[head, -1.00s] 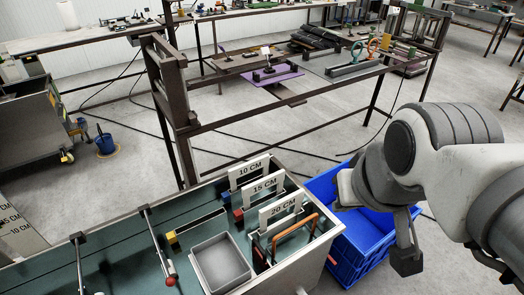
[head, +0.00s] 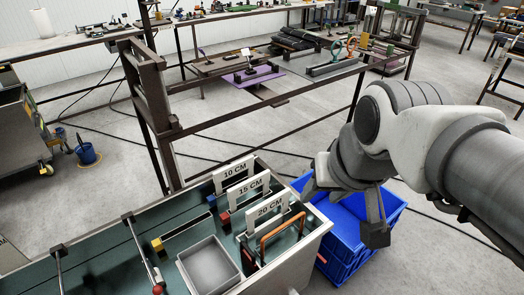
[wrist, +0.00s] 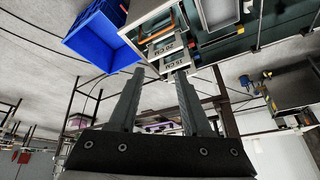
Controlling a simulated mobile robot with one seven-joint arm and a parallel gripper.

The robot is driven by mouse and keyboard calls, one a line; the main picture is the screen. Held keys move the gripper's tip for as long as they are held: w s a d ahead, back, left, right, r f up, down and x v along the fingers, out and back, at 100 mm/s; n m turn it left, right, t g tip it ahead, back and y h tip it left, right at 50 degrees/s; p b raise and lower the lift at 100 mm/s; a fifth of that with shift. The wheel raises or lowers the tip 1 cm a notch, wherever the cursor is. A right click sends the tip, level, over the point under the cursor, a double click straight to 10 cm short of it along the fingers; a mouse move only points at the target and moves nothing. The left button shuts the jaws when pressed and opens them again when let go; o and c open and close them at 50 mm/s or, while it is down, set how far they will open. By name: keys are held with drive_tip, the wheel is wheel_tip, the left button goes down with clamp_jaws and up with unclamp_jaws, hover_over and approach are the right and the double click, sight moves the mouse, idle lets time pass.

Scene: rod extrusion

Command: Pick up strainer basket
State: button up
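An orange-brown handle (head: 277,238) stands at the right end of the green-topped bench tank, beside the 20 CM sign; it may belong to the strainer basket, but I cannot tell for certain. A grey rectangular tray (head: 209,266) sits just left of it. In the wrist view the orange handle shows as a strip (wrist: 183,19) near the top, with the grey tray (wrist: 220,13) beside it. My gripper (wrist: 158,72) is open and empty, its two fingers apart. It is in the air, clear of the handle and tray.
A blue crate (head: 352,226) stands right of the tank, below my arm. The 10 CM (head: 235,173), 15 CM (head: 250,189) and 20 CM (head: 270,208) signs stand upright along the tank. A lever with a red knob (head: 157,290) rises left of the tray.

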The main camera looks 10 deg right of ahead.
drive_tip(key=w+f+m+g+y+b, duration=0.1)
drive_tip(key=w+f+m+g+b, duration=0.1)
drive_tip(key=w+f+m+b, duration=0.7)
drive_tip(key=m+g+b, duration=0.1)
drive_tip(key=m+b, duration=0.1)
drive_tip(key=b, duration=0.3)
approach(285, 225)
drive_tip(key=b+x, duration=0.1)
drive_tip(key=x, duration=0.1)
drive_tip(key=b+x, duration=0.2)
drive_tip(key=x, duration=0.1)
drive_tip(key=b+x, duration=0.1)
drive_tip(key=x, duration=0.2)
drive_tip(key=shift+s+a+f+b, duration=0.2)
drive_tip(key=shift+s+f+b, duration=0.05)
drive_tip(key=shift+s+b, duration=0.15)
drive_tip(key=shift+w+b+x, duration=0.25)
drive_tip(key=shift+b+x, duration=0.4)
drive_tip(key=shift+x, duration=0.75)
drive_tip(key=shift+w+b+x, duration=0.2)
drive_tip(key=shift+b+x, duration=0.45)
drive_tip(key=shift+x, duration=0.7)
drive_tip(key=shift+d+r, duration=0.1)
clamp_jaws()
